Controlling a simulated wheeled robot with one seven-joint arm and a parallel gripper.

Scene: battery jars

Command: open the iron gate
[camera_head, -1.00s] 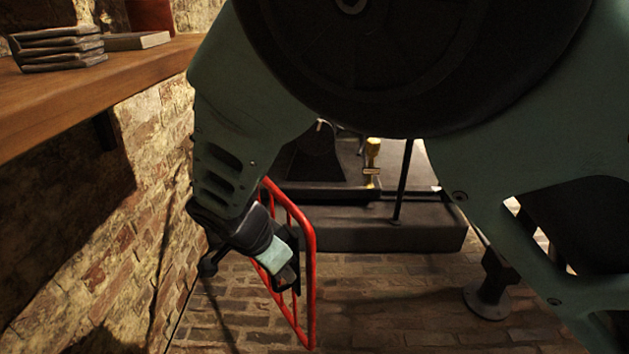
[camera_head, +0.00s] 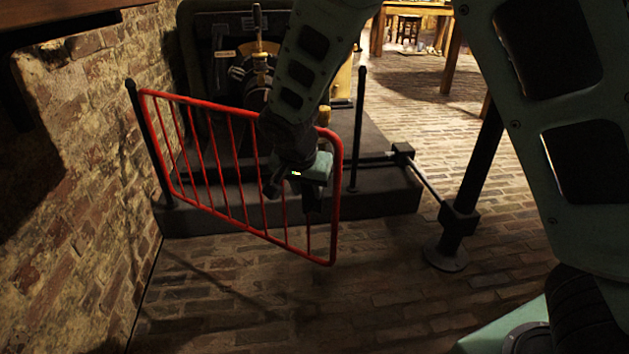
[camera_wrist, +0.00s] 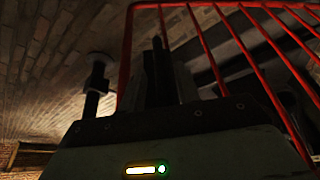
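The red iron gate (camera_head: 221,170) hangs from a dark post (camera_head: 150,140) by the brick wall. Its free end (camera_head: 337,200) stands out over the brick floor, toward me and clear of the upright post (camera_head: 358,130) on the platform. My gripper (camera_head: 312,198) is beside the bars near the free end. In the wrist view my dark fingers (camera_wrist: 168,75) point up next to the red frame (camera_wrist: 126,60); the end bar is left of them. Whether they touch the gate, and the gap between them, is too dark to tell.
A dark stone platform (camera_head: 385,198) with machinery lies behind the gate. A thick black post (camera_head: 455,225) with a round foot and a rod stands to the right. The brick wall (camera_head: 85,200) closes the left side. The floor in front (camera_head: 290,310) is clear.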

